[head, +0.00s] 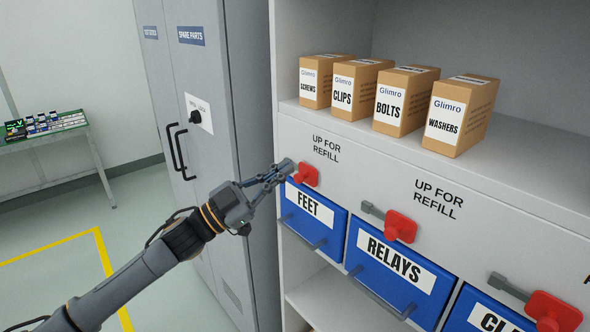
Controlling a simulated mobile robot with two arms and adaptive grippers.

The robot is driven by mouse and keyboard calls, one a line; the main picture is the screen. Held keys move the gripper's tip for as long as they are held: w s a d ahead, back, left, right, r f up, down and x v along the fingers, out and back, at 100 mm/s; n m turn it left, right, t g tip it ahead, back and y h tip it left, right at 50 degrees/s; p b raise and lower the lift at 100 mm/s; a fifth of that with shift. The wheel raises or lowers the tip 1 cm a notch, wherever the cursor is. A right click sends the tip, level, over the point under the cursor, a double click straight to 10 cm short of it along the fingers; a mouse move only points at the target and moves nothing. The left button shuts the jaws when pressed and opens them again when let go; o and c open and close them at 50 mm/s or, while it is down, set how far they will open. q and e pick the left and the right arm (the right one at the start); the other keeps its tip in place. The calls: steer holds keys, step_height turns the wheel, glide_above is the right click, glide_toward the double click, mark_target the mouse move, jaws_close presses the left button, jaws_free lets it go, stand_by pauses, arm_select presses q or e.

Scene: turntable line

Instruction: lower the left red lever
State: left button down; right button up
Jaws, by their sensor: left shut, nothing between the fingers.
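The left red lever (306,176) sits on the grey panel above the blue bin marked FEET (309,217). Its red hub shows clearly. Its grey arm, to the left of the hub, is mostly covered by my left gripper. My left gripper (281,171) comes in from the lower left, with its fingers shut and empty. The fingertips are right at the lever's left side; whether they touch it I cannot tell. My right gripper is not in view.
Similar red levers sit above the RELAYS bin (389,270) and at the lower right (552,311), with grey arms pointing left. Several small boxes, such as the WASHERS box (459,117), stand on the shelf above. A grey cabinet (195,75) stands close on the left.

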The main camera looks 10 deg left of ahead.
arm_select(q)
steer(key=s+a+f+b, duration=0.2)
steer(key=a, duration=0.3)
steer(key=shift+a+f, duration=0.3)
steer(key=shift+a, duration=0.05)
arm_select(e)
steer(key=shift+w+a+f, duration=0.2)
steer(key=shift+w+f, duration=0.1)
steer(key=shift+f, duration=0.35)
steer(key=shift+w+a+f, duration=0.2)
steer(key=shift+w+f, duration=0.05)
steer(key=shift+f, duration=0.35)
